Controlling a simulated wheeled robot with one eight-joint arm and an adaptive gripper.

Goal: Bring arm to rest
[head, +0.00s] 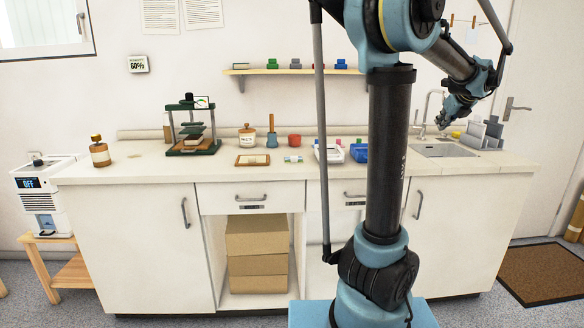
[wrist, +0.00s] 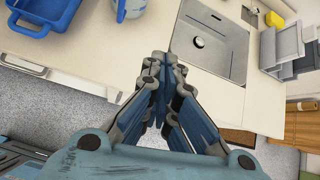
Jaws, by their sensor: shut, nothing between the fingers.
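My gripper (wrist: 160,75) is shut and empty in the wrist view, its fingertips together above the front edge of the counter near the sink. In the head view my gripper (head: 446,116) is at the upper right, at the end of my raised arm, in front of the sink area. My arm's column stands in the middle right of the head view and hides part of the counter and cabinets.
The counter (head: 100,176) holds a green press (head: 192,145), a brown bottle (head: 100,152), a jar (head: 247,137) and a blue tray (head: 359,152). The sink (head: 440,150) and grey racks (head: 485,133) are at the right. Open floor lies before the cabinets.

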